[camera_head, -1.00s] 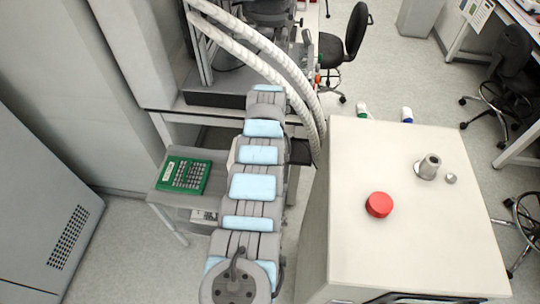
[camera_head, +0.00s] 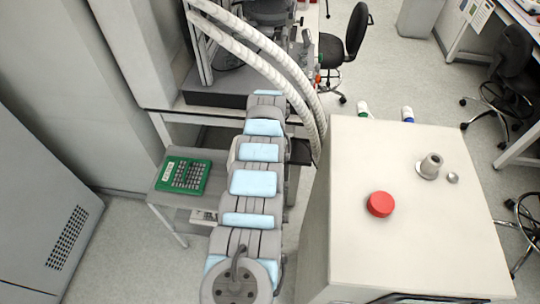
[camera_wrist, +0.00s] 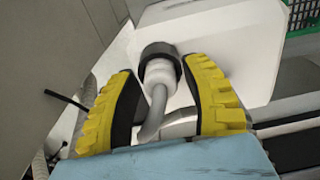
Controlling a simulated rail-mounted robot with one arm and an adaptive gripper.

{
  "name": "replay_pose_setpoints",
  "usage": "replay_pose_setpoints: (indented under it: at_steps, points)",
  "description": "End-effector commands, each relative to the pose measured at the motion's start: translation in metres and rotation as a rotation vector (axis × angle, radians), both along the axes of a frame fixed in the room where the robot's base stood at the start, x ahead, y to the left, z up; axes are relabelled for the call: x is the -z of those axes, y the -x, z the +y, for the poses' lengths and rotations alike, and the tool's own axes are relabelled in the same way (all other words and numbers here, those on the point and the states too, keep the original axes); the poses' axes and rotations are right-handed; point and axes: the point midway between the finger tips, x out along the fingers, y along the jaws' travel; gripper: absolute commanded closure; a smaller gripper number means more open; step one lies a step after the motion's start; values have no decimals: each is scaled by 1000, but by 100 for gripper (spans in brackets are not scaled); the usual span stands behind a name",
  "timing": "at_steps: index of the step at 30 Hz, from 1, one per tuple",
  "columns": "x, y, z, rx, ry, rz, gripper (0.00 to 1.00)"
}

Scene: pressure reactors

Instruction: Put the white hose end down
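The white hose end (camera_wrist: 160,75) shows in the wrist view, with a black ring (camera_wrist: 158,53) at its far end and a grey bent tube (camera_wrist: 152,120) coming back from it. My gripper (camera_wrist: 158,68) has its two yellow-and-black fingers on either side of the white part and looks shut on it, though finger contact is hard to see. A white block-like surface (camera_wrist: 235,45) lies beyond the hose end; I cannot tell whether they touch. In the head view my arm hides the gripper and hose end.
A green keypad-like tray (camera_head: 185,174) lies on a grey cart (camera_head: 160,204) left of my arm. Two white ribbed hoses (camera_head: 292,75) arch behind my arm. A white cabinet (camera_head: 430,250) with a red knob (camera_head: 380,204) stands close on the right. A black chair (camera_head: 355,35) is behind.

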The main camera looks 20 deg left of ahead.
Motion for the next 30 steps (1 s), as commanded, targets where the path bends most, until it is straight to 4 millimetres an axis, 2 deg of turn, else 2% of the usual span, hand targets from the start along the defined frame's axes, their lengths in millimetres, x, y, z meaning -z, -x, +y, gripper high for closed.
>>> replay_pose_setpoints:
  at_steps: [8,19,26,30]
  points:
    - [-9,-1,0,1,0,-1,53]
    - [-39,0,0,0,-1,-4,53]
    - [-64,2,-1,0,0,-1,53]
    - [-88,1,-1,1,-1,-5,53]
